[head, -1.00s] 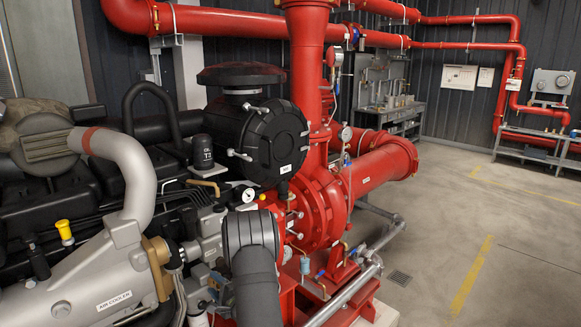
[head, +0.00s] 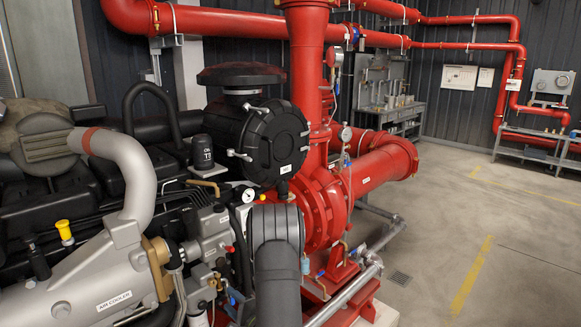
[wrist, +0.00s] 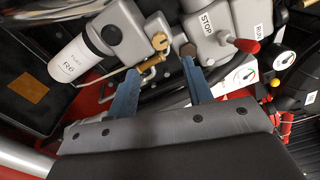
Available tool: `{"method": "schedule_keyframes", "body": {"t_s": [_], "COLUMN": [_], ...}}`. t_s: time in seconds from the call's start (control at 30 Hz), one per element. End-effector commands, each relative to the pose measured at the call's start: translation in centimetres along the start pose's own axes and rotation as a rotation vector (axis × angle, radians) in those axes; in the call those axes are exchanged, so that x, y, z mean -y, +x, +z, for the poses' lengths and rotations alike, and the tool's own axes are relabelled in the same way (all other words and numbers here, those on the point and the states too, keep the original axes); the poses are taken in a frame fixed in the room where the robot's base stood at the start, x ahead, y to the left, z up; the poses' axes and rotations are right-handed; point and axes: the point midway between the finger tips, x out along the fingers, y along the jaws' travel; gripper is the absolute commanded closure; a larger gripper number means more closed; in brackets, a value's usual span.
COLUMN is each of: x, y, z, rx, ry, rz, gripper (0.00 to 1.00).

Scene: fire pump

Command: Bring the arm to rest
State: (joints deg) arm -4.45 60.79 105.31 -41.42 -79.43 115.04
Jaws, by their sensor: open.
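My gripper (wrist: 162,76) shows in the wrist view with its two blue-grey fingers spread apart and nothing held between them. The fingers point at the engine's side, near a brass fitting (wrist: 152,66) and a grey stop housing (wrist: 216,30) marked STOP with a red-knobbed lever (wrist: 245,45). I cannot tell whether the fingertips touch these parts. In the head view, a dark grey link of my arm (head: 277,280) stands at the bottom centre in front of the red pump (head: 318,210). The gripper is hidden in the head view.
A white fuel filter (wrist: 82,62) and a gauge (wrist: 284,60) sit close to the fingers in the wrist view. The silver air cooler (head: 90,285) is left of my arm, the black air filter (head: 265,140) behind it. Open floor (head: 450,230) lies at right.

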Motion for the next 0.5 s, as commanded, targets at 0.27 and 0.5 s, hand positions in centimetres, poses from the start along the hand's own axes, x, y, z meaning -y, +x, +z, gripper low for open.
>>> {"method": "schedule_keyframes", "body": {"t_s": [0.27, 0.5], "x": [0.0, 0.0], "y": [-5.5, -6.0], "z": [-0.1, 0.2], "rx": [-0.004, 0.005], "ry": [0.003, -0.002], "rz": [0.0, -0.001], "gripper": [0.54, 0.54]}}
